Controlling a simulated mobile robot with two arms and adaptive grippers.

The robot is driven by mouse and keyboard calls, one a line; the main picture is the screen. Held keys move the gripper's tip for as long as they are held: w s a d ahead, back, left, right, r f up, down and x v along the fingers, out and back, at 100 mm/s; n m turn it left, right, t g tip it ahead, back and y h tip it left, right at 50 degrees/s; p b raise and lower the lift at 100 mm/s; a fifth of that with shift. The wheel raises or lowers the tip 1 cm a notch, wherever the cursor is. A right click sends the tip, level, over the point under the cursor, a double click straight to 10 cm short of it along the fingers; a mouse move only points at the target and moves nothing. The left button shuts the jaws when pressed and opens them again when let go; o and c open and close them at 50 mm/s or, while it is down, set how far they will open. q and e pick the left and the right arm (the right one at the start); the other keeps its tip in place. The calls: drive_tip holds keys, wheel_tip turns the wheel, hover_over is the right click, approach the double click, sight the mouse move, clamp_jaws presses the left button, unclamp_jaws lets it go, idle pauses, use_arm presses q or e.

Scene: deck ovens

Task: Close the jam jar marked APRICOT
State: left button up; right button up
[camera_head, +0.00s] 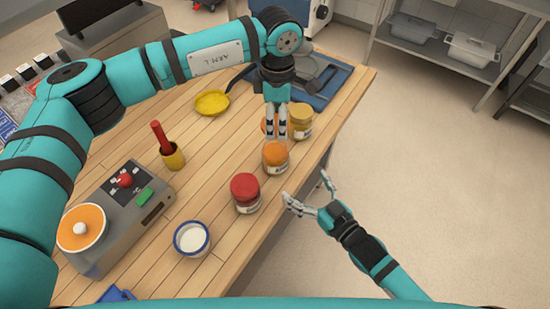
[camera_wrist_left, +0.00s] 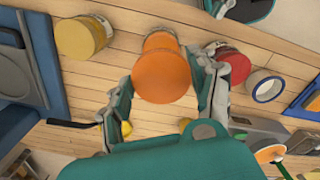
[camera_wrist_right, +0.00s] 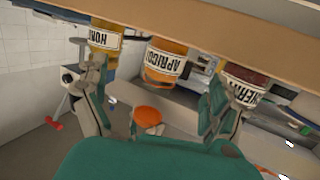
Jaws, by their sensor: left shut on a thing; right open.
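The APRICOT jar (camera_head: 276,160) stands upright near the table's right edge, between the red-topped and yellow-topped jars. Its label reads APRICOT in the right wrist view (camera_wrist_right: 163,66), which appears upside down. My left gripper (camera_head: 275,135) points down above the jar and is shut on an orange lid (camera_wrist_left: 163,78). The lid shows apart from the jar in the right wrist view (camera_wrist_right: 148,115). My right gripper (camera_head: 308,192) is open and empty, just off the table edge beside the jars.
A yellow-topped honey jar (camera_head: 301,122) and a red-topped cherry jar (camera_head: 245,193) stand close on either side. A white bowl with a blue rim (camera_head: 192,239), a grey machine (camera_head: 120,215) and a yellow pan (camera_head: 212,103) are also on the table. The floor at right is clear.

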drive_tip(key=shift+s+a+r+n+y, duration=0.15)
drive_tip(key=shift+n+y, duration=0.35)
drive_tip(key=shift+y, duration=0.6)
drive_tip(key=x, duration=1.2)
drive_tip(key=shift+r, duration=0.1)
drive_tip(key=c, duration=1.8)
use_arm(q)
hover_over(277, 152)
drive_tip(key=shift+f, duration=2.5)
drive_tip(key=shift+f, duration=0.1)
drive_tip(key=shift+f, duration=0.75)
drive_tip(key=shift+f, duration=0.6)
